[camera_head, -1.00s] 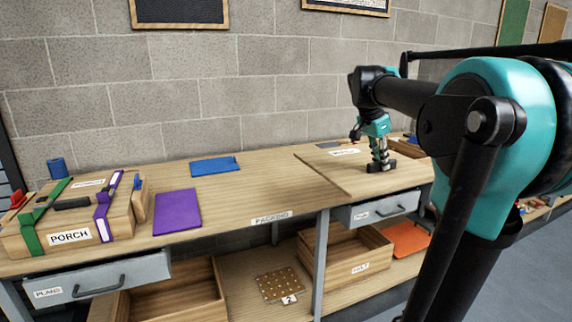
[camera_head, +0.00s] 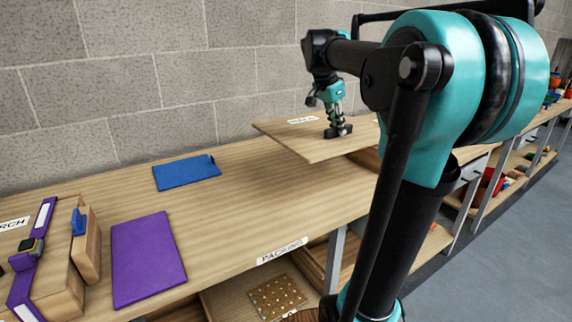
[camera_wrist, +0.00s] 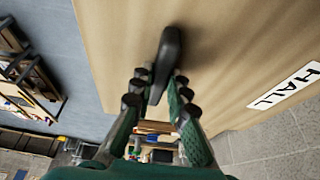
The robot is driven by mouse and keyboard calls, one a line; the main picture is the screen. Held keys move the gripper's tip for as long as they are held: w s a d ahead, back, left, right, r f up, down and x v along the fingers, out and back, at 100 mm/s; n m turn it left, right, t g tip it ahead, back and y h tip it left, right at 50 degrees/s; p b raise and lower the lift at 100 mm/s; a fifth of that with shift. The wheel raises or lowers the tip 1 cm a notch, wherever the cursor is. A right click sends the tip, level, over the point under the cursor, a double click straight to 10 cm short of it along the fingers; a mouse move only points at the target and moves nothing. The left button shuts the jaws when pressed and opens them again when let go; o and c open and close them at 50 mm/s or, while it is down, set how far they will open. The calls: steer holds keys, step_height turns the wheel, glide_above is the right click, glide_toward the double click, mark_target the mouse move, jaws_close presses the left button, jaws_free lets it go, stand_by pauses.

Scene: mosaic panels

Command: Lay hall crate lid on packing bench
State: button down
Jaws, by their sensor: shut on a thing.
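The hall crate lid (camera_head: 290,138) is a flat wooden panel with a white label. It is over the right part of the packing bench (camera_head: 232,208), and appears raised above the top. My gripper (camera_head: 338,131) is shut on the lid's dark handle. In the wrist view the fingers (camera_wrist: 155,85) close around the black handle (camera_wrist: 170,55) on the lid (camera_wrist: 225,50), with its HALL label (camera_wrist: 286,86) to the right. The space under the lid is mostly hidden.
A purple panel (camera_head: 147,258) and a blue panel (camera_head: 186,172) lie on the bench. The strapped porch crate (camera_head: 40,270) stands at the left. Bare bench lies between the panels and the lid. A dotted board (camera_head: 277,296) is on the lower shelf.

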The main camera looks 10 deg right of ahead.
steer(key=shift+w+a+f, duration=0.1)
steer(key=shift+w+f, duration=0.1)
steer(key=shift+f, duration=0.15)
step_height(320, 180, down, 19)
steer(key=shift+f, duration=0.1)
steer(key=c, duration=1.5)
jaws_free()
steer(key=v, duration=1.2)
steer(key=shift+s, duration=0.1)
